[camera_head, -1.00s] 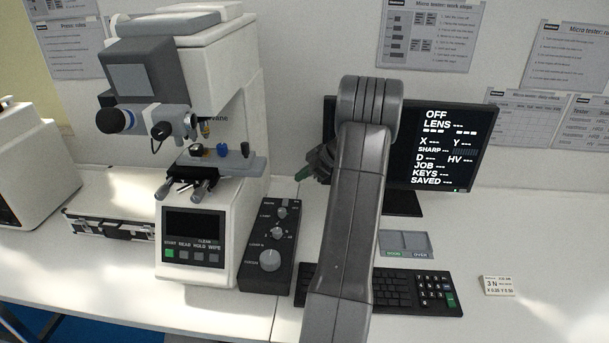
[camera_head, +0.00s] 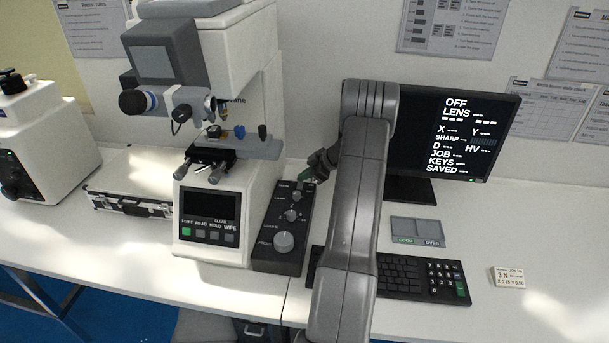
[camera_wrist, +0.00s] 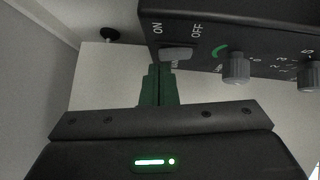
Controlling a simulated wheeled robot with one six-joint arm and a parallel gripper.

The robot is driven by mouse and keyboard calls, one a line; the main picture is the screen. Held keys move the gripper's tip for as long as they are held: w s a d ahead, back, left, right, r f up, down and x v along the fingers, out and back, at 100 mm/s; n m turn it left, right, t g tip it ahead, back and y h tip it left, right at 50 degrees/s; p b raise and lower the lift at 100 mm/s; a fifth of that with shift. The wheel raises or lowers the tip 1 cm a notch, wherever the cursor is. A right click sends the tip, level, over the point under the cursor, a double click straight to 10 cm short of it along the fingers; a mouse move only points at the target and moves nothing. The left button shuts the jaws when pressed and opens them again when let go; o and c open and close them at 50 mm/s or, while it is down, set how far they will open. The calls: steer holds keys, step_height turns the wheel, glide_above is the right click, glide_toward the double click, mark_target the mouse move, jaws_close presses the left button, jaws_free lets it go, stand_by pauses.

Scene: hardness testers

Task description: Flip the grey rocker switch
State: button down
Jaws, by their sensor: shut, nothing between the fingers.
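The grey rocker switch (camera_wrist: 177,54) sits at the end of the dark control box (camera_wrist: 260,30), beside the printed ON and OFF labels, in the wrist view. Which way it is tipped I cannot tell. My gripper (camera_wrist: 158,68) has green fingers, shut and empty. The tips are just below and slightly left of the switch in that view; whether they touch it is unclear. In the head view my gripper (camera_head: 306,180) is at the far end of the control box (camera_head: 274,257), and the switch cannot be made out there.
Grey knobs (camera_head: 283,241) line the control box. The white hardness tester (camera_head: 212,253) stands directly left of it. The monitor (camera_head: 455,140), showing OFF, and the keyboard (camera_head: 415,278) are to the right. A flat grey pad (camera_head: 416,229) lies between them.

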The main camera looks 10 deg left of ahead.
steer(key=shift+w+f+p, duration=0.25)
steer(key=shift+f+p, duration=0.05)
steer(key=shift+p, duration=0.1)
steer(key=shift+s, duration=0.1)
steer(key=shift+s+r, duration=0.1)
steer(key=shift+s+r+p, duration=0.15)
steer(key=shift+s+p, duration=0.25)
steer(key=shift+s, duration=0.25)
steer(key=b+v, duration=0.1)
steer(key=v, duration=1.2)
steer(key=shift+d+r+b, duration=0.25)
steer(key=shift+d+b, duration=0.05)
steer(key=shift+a+f, duration=0.1)
